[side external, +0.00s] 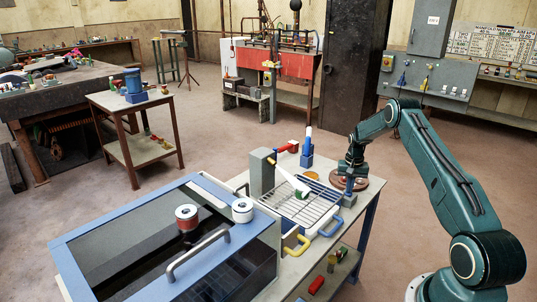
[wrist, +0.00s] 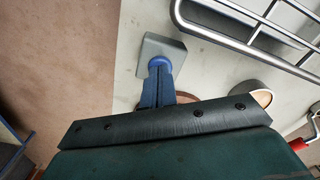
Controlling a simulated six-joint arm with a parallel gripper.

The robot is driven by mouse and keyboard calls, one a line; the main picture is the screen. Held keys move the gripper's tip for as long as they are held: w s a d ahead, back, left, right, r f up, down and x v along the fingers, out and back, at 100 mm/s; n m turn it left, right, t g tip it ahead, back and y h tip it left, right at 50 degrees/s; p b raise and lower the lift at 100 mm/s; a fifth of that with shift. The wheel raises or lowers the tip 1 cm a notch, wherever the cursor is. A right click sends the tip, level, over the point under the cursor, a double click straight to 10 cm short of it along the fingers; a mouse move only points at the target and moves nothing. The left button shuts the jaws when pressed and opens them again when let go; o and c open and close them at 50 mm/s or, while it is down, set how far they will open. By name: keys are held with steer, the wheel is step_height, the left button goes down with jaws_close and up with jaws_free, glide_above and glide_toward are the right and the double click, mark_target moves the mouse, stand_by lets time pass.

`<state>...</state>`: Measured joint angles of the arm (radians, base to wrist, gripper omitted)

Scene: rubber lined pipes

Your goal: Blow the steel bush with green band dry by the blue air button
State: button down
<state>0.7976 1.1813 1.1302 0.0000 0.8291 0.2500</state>
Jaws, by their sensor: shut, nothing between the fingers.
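The steel bush with green band (side external: 301,195) sits on the wire rack (side external: 312,208) in the side external view, at the lower end of a white air nozzle (side external: 287,179). My gripper (side external: 347,194) is at the right end of the bench, to the right of the rack. In the wrist view my gripper (wrist: 158,75) is shut and empty, with its blue fingertips at the blue air button (wrist: 158,62) on a grey box (wrist: 170,48). The tips appear to touch the button; how far it is pressed, I cannot tell. The bush is not in the wrist view.
The wire rack's rail (wrist: 255,45) runs beside the button box. A round cup (wrist: 254,97) stands near my gripper. A blue bottle (side external: 307,158) stands behind the rack.

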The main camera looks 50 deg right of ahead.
steer(key=shift+r, duration=3.5)
